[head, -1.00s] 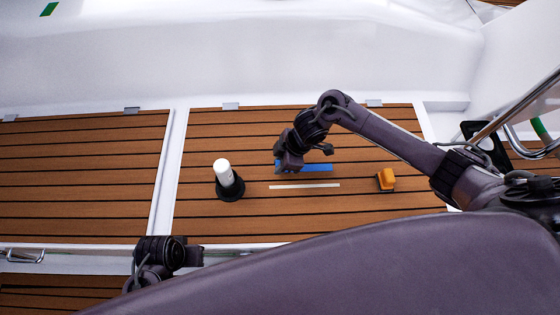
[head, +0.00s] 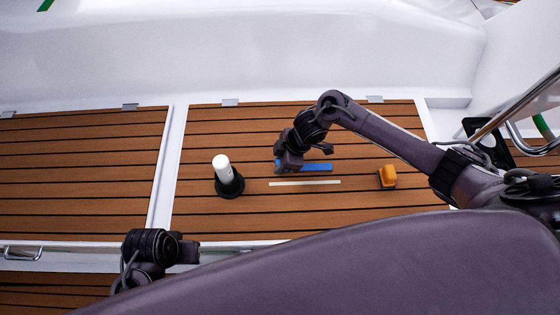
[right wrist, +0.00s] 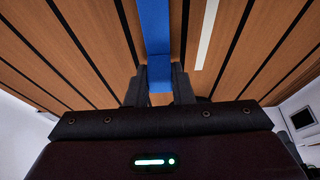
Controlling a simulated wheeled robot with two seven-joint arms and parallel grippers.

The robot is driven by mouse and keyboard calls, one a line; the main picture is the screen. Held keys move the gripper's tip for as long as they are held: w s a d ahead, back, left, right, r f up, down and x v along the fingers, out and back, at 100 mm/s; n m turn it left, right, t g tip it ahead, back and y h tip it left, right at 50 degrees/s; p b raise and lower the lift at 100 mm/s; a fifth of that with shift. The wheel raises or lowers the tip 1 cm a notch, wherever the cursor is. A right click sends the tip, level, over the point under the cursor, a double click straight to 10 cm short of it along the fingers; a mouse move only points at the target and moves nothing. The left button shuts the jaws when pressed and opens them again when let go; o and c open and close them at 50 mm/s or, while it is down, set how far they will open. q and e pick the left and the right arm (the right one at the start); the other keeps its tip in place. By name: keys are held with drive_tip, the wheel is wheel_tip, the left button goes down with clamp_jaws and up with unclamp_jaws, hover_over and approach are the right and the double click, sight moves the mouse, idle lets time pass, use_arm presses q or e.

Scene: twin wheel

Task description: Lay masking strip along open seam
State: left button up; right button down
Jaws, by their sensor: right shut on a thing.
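The blue masking strip (head: 317,167) lies out to the right of my right gripper (head: 290,168) in the head view, over the brown planked deck. The right gripper is shut on its near end. In the right wrist view the strip (right wrist: 154,28) runs up and away from between the two dark fingers (right wrist: 158,88). A pale line (head: 305,183), which looks like the open seam, runs parallel to the strip and just below it. It shows to the right of the strip in the wrist view (right wrist: 207,32). My left gripper (head: 188,252) is at lower left, jaws unclear.
A white cylinder with a black base (head: 228,180) stands left of the pale line. An orange block (head: 387,177) sits to its right. A metal rail (head: 515,105) is at far right. The deck panel at left (head: 75,180) is clear.

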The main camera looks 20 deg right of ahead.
use_arm(q)
drive_tip(key=shift+f, duration=0.1)
use_arm(e)
drive_tip(key=shift+f, duration=0.3)
drive_tip(key=c, duration=0.9)
unclamp_jaws()
drive_tip(key=shift+o, duration=0.2)
drive_tip(key=shift+r, duration=0.2)
use_arm(q)
wheel_tip(320, 180, down, 7)
drive_tip(key=p, duration=0.2)
drive_tip(key=shift+w+a, duration=0.3)
drive_tip(key=shift+w, duration=0.05)
use_arm(e)
drive_tip(key=v, duration=0.7)
drive_tip(key=shift+s+d+r, duration=0.1)
drive_tip(key=shift+d+r, duration=0.05)
drive_tip(key=shift+r, duration=0.05)
use_arm(q)
drive_tip(key=shift+f, duration=0.1)
